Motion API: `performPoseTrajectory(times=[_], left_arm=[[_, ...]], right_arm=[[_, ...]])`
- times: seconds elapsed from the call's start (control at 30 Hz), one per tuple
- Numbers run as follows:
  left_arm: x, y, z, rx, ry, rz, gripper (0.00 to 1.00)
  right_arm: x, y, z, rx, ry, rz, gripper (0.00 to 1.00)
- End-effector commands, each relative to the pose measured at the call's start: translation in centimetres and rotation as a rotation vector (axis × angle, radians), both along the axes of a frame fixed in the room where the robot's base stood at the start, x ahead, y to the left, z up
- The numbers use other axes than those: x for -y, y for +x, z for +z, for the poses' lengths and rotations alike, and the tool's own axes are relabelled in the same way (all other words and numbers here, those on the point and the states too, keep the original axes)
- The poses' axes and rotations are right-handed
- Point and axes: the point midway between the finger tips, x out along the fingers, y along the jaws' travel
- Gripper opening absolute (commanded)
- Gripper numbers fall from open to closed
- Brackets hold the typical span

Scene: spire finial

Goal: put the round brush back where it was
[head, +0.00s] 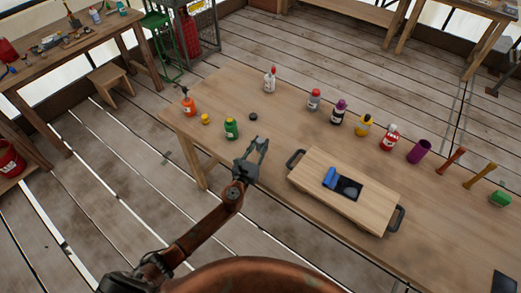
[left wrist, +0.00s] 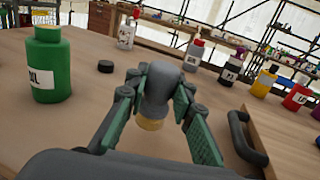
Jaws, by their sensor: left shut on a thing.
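My left gripper (head: 258,149) is over the near edge of the long table, left of the wooden board. In the left wrist view my left gripper (left wrist: 155,95) is shut on a grey, rounded piece with a tan lower end, which I take for the round brush (left wrist: 156,90). The brush is upright between the green fingers in that view. In the head view it is too small to make out. I cannot tell whether it touches the tabletop. My right gripper is not in view.
The long table (head: 222,98) carries a green bottle (head: 231,129), a black cap (head: 253,116) and an orange bottle (head: 188,102).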

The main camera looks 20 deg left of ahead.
Motion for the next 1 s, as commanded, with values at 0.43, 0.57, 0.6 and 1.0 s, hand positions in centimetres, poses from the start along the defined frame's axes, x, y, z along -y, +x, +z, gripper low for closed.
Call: performPoseTrajectory(times=[0.43,0.57,0.6,1.0], left_arm=[[-0.1,0.5,-3.8,-0.002,0.0,0.001,0.0],[-0.1,0.5,-3.8,-0.001,0.001,0.001,0.0],[-0.1,0.5,-3.9,-0.002,0.001,0.001,0.0],[-0.1,0.5,-4.0,-0.002,0.001,0.001,0.4]], right_arm=[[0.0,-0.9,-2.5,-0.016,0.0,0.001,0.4],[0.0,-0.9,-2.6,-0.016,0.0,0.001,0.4],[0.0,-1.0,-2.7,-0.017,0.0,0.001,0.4],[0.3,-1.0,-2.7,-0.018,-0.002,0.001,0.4]])
